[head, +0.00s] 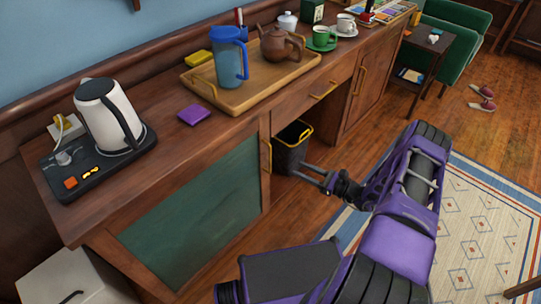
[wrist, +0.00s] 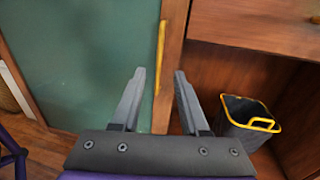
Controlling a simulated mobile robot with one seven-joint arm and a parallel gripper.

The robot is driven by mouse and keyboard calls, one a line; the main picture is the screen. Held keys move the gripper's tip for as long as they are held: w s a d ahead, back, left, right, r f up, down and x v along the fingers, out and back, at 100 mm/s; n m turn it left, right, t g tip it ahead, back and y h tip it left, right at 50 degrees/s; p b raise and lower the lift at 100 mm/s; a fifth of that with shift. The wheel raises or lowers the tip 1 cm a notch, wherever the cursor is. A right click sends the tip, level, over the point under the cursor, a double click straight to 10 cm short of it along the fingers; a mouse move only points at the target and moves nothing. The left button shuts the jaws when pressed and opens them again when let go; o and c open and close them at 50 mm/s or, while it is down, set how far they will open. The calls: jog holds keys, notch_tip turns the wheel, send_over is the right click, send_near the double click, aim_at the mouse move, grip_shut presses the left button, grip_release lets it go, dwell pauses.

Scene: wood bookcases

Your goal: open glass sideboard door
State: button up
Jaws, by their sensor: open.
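The sideboard (head: 140,175) is dark wood. Its glass door (head: 190,212) has a dark green pane in a wood frame and looks shut. The door's upright yellow handle (head: 266,155) is near its right edge. In the wrist view, the glass pane (wrist: 85,55) fills the left and the handle (wrist: 160,45) stands at top middle. My gripper (head: 307,172) is to the right of the handle in the head view. In the wrist view my gripper (wrist: 159,72) is open, with the handle seen beyond and between its fingertips. I see no contact with the handle.
A black bin with a yellow rim (head: 291,148) stands in the open bay right of the door. On top are a kettle (head: 108,115), a purple block (head: 194,115) and a tray (head: 258,93) with a jug and teapot. A white box (head: 65,278) stands at lower left.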

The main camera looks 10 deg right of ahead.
aim_at(270, 156)
jog(key=x, duration=1.3)
jog(key=shift+w+a+b, duration=0.15)
jog(key=shift+a+b, duration=0.05)
jog(key=shift+b, duration=0.1)
jog(key=shift+c, duration=0.2)
grip_shut()
dwell(0.5)
